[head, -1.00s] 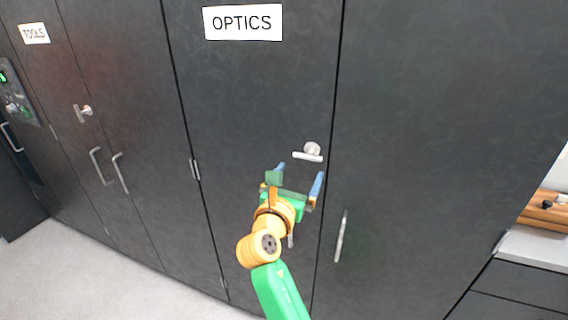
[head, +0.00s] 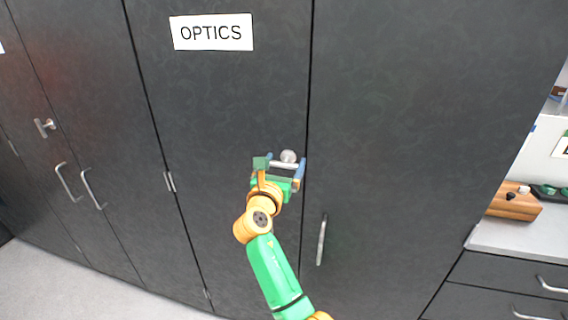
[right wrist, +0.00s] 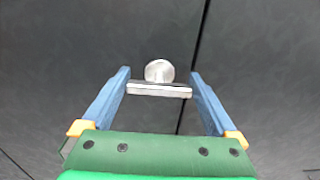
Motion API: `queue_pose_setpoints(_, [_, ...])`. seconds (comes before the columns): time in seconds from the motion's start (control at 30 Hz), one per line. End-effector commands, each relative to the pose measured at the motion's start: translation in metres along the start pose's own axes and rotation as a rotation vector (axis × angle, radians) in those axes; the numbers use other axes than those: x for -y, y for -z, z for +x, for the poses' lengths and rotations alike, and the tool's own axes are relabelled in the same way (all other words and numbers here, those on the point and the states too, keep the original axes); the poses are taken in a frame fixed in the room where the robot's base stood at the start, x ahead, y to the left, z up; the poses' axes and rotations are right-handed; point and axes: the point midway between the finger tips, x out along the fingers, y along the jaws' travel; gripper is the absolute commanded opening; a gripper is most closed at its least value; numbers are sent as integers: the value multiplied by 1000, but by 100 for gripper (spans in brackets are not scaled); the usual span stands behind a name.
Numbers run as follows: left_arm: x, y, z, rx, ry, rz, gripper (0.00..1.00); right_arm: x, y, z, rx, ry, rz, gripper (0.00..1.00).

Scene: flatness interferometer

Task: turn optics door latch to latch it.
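The optics door (head: 215,100) is a dark cabinet door with a white OPTICS label (head: 213,32). Its latch (head: 289,157) is a silver round knob with a flat bar, near the door's right edge. The bar lies roughly level. My right gripper (head: 284,163) is at the latch. In the right wrist view the latch bar (right wrist: 159,90) lies between the open blue fingertips (right wrist: 160,77), with the knob (right wrist: 159,71) just beyond it. The bar's ends are close to both fingers; I cannot tell whether they touch. My left gripper is not in view.
A vertical handle (head: 321,240) stands out on the neighbouring door, right of and below the latch. Other cabinet handles (head: 92,188) and a latch (head: 44,127) are at left. A counter (head: 510,238) with a wooden block (head: 514,205) is at far right.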

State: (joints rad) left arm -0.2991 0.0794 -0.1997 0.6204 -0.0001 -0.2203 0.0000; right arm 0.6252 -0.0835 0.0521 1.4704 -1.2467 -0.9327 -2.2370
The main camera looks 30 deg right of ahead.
Motion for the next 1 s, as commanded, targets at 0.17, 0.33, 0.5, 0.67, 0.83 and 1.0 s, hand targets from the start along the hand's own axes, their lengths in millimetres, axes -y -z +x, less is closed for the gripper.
queue_pose_setpoints(0.17, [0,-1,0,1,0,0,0,0,1,0,-2,-1,16,38])
queue_pose_setpoints(0.33, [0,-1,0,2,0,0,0,0,1,0,-2,-2,80,38])
queue_pose_setpoints(0.5, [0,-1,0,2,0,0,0,1,2,0,-3,-1,202,38])
queue_pose_setpoints(0.67, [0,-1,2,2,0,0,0,2,2,0,-3,0,351,38])
queue_pose_setpoints(0.83, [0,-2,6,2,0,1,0,2,3,0,-3,0,515,38])
queue_pose_setpoints(1.0, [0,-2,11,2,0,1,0,3,4,0,-3,-1,677,38])
